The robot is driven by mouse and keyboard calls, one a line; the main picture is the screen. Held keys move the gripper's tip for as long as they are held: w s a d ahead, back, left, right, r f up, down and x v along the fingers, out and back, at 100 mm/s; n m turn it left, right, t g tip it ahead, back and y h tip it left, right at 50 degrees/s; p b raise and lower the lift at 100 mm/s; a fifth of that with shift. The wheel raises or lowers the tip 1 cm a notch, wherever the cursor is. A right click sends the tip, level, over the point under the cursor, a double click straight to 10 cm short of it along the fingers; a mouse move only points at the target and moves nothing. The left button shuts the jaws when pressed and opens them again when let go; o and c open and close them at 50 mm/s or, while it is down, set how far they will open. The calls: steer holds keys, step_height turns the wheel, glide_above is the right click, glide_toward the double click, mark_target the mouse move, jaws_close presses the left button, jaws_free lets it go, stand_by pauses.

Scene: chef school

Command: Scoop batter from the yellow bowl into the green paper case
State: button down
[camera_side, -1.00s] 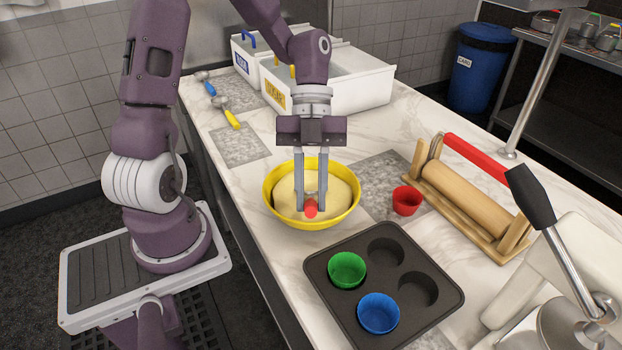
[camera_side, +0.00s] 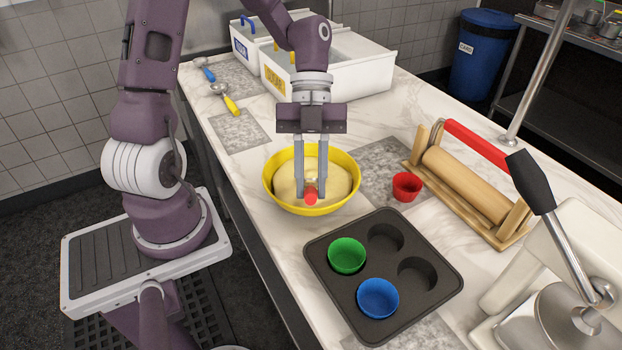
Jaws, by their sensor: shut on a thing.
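The yellow bowl (camera_side: 276,198) sits on the marble counter with pale batter (camera_side: 341,181) in it. My gripper (camera_side: 311,192) points straight down over the bowl, its fingertips inside the rim. It is shut on a red-handled scoop (camera_side: 311,198), whose red end faces the camera. The scoop's metal part shows only a little between the fingers, so I cannot tell how much batter it holds. The green paper case (camera_side: 346,256) sits in the left cup of the dark muffin tin (camera_side: 382,258), in front of the bowl and to the right. I see no batter in the case.
A blue case (camera_side: 378,298) sits in the tin's front cup; two cups are empty. A red case (camera_side: 407,187) stands right of the bowl. A rolling pin on a wooden rack (camera_side: 470,190) is farther right. Blue-handled and yellow-handled scoops (camera_side: 230,104) and white bins (camera_side: 340,85) lie behind.

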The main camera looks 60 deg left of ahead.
steer(key=shift+r, duration=3)
steer(key=shift+r+t+y, duration=0.5)
steer(key=shift+r+y, duration=0.35)
steer(key=shift+r, duration=0.65)
steer(key=shift+r+t+y, duration=0.5)
steer(key=shift+r+y, duration=0.35)
steer(key=shift+r, duration=0.65)
steer(key=shift+d, duration=0.1)
steer(key=s+d+f+m+y, duration=0.2)
steer(key=s+d+f+m, duration=0.6)
steer(key=s+d+m, duration=0.35)
steer(key=w+a+r+g, duration=0.1)
steer(key=w+r+g, duration=0.3)
steer(key=w+g, duration=0.3)
steer(key=shift+r+g+h, duration=0.15)
steer(key=shift+g+h, duration=0.15)
steer(key=shift+g, duration=1.9)
steer(key=shift+w, duration=0.1)
steer(key=shift+n, duration=0.25)
